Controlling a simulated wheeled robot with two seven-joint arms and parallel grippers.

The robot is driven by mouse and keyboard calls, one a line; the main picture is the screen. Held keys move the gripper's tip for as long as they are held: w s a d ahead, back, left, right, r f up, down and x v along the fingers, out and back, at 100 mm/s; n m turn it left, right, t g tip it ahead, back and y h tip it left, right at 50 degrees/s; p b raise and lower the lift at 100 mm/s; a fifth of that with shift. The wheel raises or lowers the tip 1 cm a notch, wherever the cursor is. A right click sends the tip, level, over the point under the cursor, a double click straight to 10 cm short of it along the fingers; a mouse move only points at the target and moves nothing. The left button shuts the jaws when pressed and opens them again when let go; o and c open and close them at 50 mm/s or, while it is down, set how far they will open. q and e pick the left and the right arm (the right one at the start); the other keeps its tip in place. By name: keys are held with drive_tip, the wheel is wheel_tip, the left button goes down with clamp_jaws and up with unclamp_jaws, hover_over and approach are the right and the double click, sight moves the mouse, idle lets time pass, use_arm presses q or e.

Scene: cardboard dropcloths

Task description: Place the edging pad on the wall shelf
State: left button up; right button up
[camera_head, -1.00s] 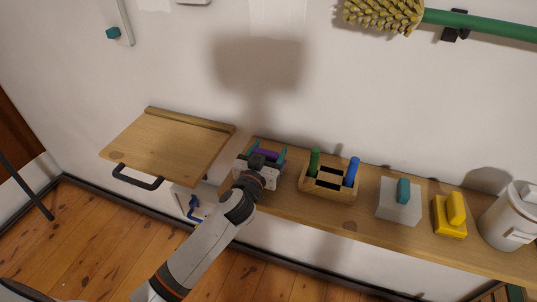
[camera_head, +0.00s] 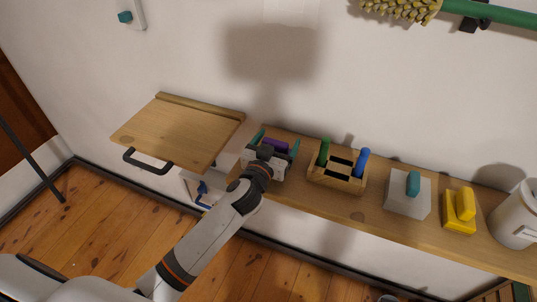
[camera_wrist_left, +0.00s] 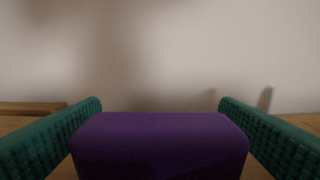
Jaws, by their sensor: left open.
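A purple block (camera_head: 275,146), which I take to be the edging pad, stands near the left end of the long wooden wall shelf (camera_head: 312,203). My left gripper (camera_head: 276,149) is over that end of the shelf, its teal fingers apart on either side of the block. In the left wrist view the purple block (camera_wrist_left: 160,146) fills the space between the green ribbed fingers, with narrow gaps or none; contact cannot be told. The block's underside is hidden. My right gripper is not in view.
A wooden board (camera_head: 178,130) with a black handle is left of the shelf. Right of my gripper stand a wooden caddy (camera_head: 336,181) with green and blue handles, a grey block (camera_head: 407,203) with a teal grip, a yellow block (camera_head: 458,222) and a white canister (camera_head: 515,225).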

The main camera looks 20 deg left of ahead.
use_arm(q)
drive_tip(key=s, duration=1.1)
drive_tip(key=shift+s+a+b, duration=0.2)
drive_tip(key=shift+a+b, duration=0.05)
drive_tip(key=shift+b, duration=0.05)
